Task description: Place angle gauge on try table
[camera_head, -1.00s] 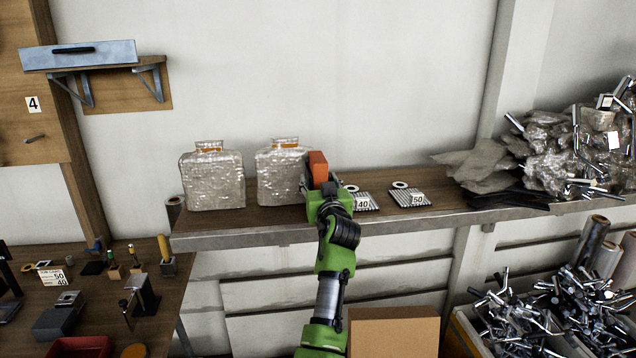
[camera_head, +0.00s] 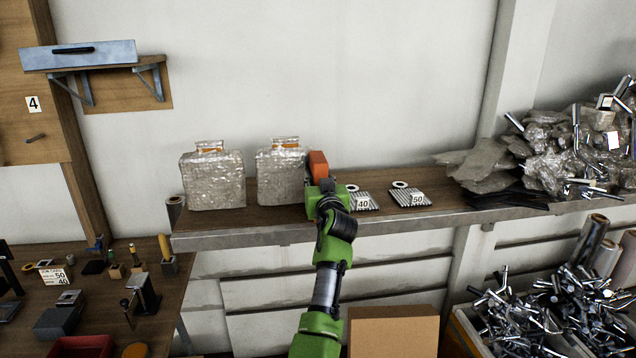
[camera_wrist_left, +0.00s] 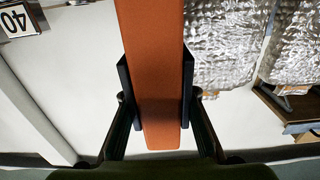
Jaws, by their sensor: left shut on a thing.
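An orange, bar-like piece (camera_head: 318,163) is in my left gripper (camera_head: 319,185). In the left wrist view the bar (camera_wrist_left: 157,60) sits between the two dark fingers (camera_wrist_left: 157,95), which press on its sides. I cannot tell from its shape whether it is the angle gauge. The gripper is in front of the wall shelf (camera_head: 270,232), beside the right foil-wrapped package (camera_head: 279,180). The workbench (camera_head: 185,290) at lower left may be the table meant; nothing marks it as such. My right gripper is not in view.
Another foil package (camera_head: 212,182) stands left on the shelf. Striped pads labelled 40 (camera_head: 363,203) and 50 (camera_head: 410,198) lie to the right of the gripper. Crumpled wrapping and metal parts (camera_head: 550,150) fill the right end. A cardboard box (camera_head: 393,330) is below. Small tools crowd the workbench.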

